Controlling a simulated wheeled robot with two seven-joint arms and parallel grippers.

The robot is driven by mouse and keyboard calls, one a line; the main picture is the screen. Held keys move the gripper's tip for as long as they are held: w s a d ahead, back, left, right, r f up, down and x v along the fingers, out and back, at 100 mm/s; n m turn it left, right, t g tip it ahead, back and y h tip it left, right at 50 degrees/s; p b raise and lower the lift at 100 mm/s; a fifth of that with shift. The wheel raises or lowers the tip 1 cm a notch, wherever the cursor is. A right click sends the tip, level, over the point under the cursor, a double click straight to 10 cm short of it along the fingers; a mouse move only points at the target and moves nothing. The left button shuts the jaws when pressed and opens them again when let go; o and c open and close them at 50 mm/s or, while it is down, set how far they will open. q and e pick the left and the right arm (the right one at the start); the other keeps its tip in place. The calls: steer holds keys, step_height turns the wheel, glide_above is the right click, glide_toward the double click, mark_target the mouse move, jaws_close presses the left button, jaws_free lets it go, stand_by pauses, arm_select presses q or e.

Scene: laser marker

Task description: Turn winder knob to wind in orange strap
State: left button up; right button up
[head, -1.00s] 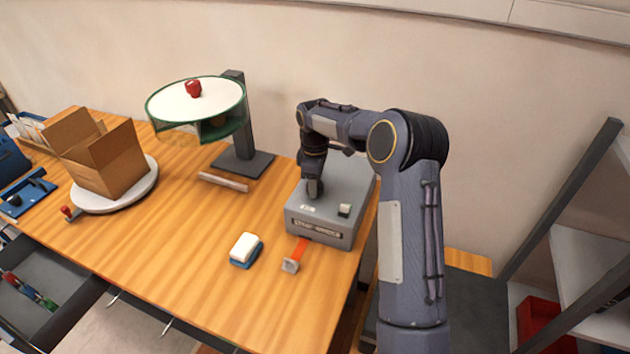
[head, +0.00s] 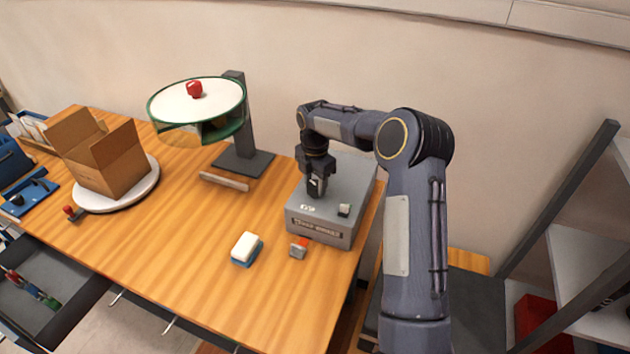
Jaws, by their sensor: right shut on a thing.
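The grey winder box (head: 323,228) stands at the right part of the wooden table. The orange strap (head: 303,240) shows as a short piece at the box's front, with a grey end tab (head: 298,250) close to the box. My right gripper (head: 316,192) points down at the top of the box and is shut on the winder knob, which is mostly hidden by the fingers. A small light switch or block (head: 344,210) sits on the box top beside it. My left gripper is not in view.
A blue and white block (head: 246,249) lies left of the tab. Further left are a round green-rimmed carousel (head: 240,115) on a dark stand, and an open cardboard box (head: 112,170) on a white turntable (head: 148,192). The front middle of the table is clear.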

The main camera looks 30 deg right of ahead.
mark_target(315, 184)
steer(key=shift+w+r+n+p, duration=0.1)
steer(key=shift+n+p, duration=0.2)
steer(key=shift+n, duration=1.9)
steer(key=o, duration=1)
steer(key=shift+c, duration=0.2)
step_height(315, 184, up, 7)
steer(key=shift+f+b, duration=0.1)
steer(key=shift+b, duration=0.7)
steer(key=shift+r, duration=0.5)
